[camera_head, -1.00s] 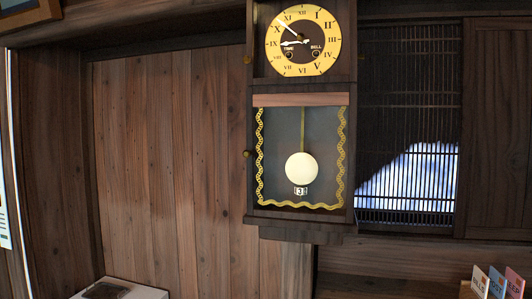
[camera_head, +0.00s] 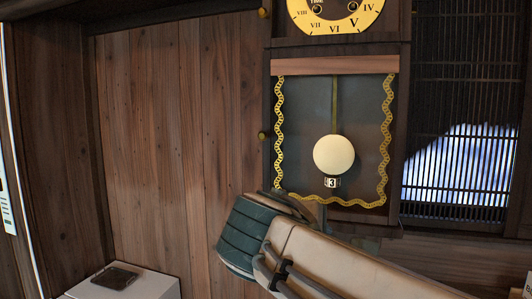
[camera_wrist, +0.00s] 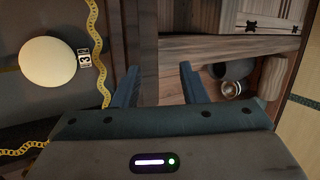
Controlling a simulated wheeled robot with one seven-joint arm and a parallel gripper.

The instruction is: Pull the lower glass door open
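The lower glass door (camera_head: 360,130) of the wall clock has a dark wooden frame and gold wavy trim, and looks shut. A small brass knob (camera_head: 262,136) is at its left edge. Behind the glass hang a white pendulum disc (camera_head: 334,155) and a tag with 3. My arm reaches across the clock's bottom right, and its end covers the lower left corner. In the wrist view, turned sideways, my gripper (camera_wrist: 160,85) is open and empty. One blue finger overlaps the clock's lower edge and the other is past it. Whether they touch it is unclear.
The upper clock case with the dial (camera_head: 335,15) is above. A slatted window (camera_head: 462,100) is to the right. A white box (camera_head: 140,288) stands low at left. The wrist view shows a wooden shelf with a dark cup (camera_wrist: 232,70). The plank wall left of the clock is clear.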

